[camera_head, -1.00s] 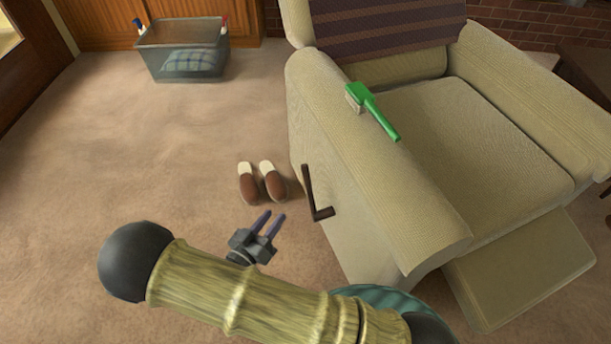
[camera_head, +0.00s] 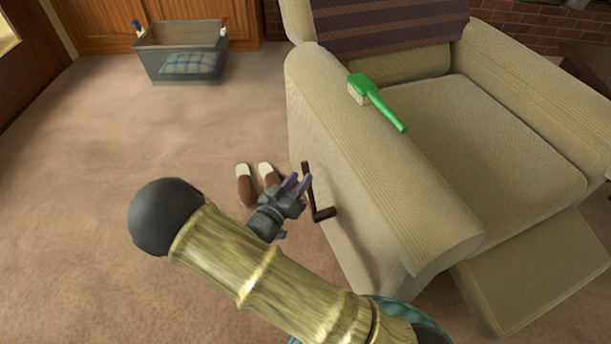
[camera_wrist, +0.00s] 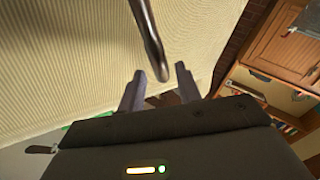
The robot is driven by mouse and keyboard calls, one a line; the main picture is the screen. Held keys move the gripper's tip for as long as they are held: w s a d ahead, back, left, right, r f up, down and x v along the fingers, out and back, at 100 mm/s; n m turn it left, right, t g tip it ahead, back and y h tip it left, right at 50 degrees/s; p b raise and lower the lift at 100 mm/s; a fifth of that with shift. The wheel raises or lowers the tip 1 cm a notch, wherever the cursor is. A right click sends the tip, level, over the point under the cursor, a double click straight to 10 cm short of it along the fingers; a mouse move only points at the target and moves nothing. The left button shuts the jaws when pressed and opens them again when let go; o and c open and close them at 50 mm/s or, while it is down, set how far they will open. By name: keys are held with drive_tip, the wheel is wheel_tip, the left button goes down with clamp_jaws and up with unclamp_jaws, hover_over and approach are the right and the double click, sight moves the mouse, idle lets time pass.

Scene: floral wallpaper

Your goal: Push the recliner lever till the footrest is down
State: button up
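The beige recliner (camera_head: 400,190) stands at the right, and its footrest (camera_head: 530,275) sticks out at the front, sloping downward. The dark L-shaped lever (camera_head: 309,187) is on the recliner's near side, its short end pointing right. My gripper (camera_head: 297,183) is just left of the lever in the head view, with its two fingers apart. In the wrist view the lever (camera_wrist: 150,38) comes down from the top, and its tip appears in the gap between the fingertips of my gripper (camera_wrist: 160,72). I see no clear contact, and the depth between them is hard to tell.
A green brush (camera_head: 376,100) lies on the recliner's near armrest. Brown slippers (camera_head: 246,186) stand on the carpet, partly behind my gripper. A grey bin (camera_head: 180,52) with a cushion is at the back left. The carpet at left is clear.

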sight(303, 175)
drive_tip(key=b+x, duration=0.1)
drive_tip(key=x, duration=0.3)
clamp_jaws()
